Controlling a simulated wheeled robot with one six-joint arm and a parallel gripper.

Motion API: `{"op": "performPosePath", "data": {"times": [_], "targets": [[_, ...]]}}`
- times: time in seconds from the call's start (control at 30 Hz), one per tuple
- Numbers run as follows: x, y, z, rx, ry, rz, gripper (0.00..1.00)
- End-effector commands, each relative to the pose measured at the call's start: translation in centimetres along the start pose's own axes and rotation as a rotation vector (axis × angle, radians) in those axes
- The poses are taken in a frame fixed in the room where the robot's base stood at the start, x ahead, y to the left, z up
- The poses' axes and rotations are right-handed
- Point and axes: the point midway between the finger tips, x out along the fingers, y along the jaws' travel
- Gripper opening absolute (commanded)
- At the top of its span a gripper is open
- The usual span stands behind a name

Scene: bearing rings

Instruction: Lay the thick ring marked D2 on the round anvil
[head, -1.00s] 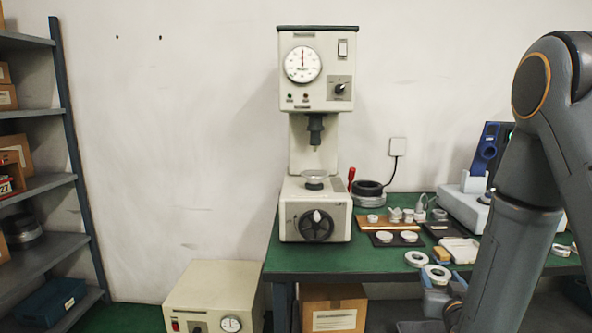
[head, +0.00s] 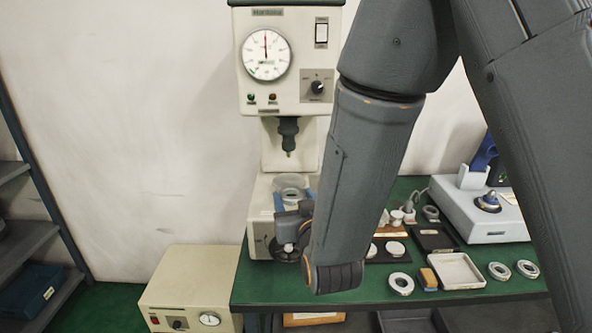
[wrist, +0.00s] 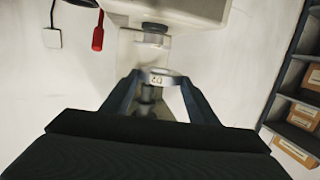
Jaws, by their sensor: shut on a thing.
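My gripper (wrist: 160,88) is shut on the thick ring marked D2 (wrist: 157,79). The ring sits between the two fingertips in the wrist view, its mark upside down. In the head view the blue fingers (head: 294,203) and the grey ring are in front of the press, close to the round anvil (head: 290,180). The anvil is a pale disc beneath the pointed green-grey spindle (head: 288,133). My arm hides part of the press. I cannot tell whether the ring touches the anvil.
The press (head: 290,60) stands on the green table (head: 470,297). To its right are a white tray (head: 457,271), several loose rings (head: 401,283), small parts and a white device (head: 480,217). A red handle (wrist: 98,30) shows in the wrist view. A cream box (head: 185,285) stands below left.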

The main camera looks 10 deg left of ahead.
Motion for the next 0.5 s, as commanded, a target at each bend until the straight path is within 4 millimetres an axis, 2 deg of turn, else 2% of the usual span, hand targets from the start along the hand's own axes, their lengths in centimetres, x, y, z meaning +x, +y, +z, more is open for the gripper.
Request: {"op": "performPosePath", "data": {"times": [0.03,0.17,0.5], "targets": [[-0.3,-0.8,-0.6,-0.001,0.001,-0.010,0.20],[-0.3,-1.2,-0.7,-0.001,0.001,-0.016,0.20],[2.4,-0.5,-0.5,-0.001,0.003,-0.014,0.20]]}}
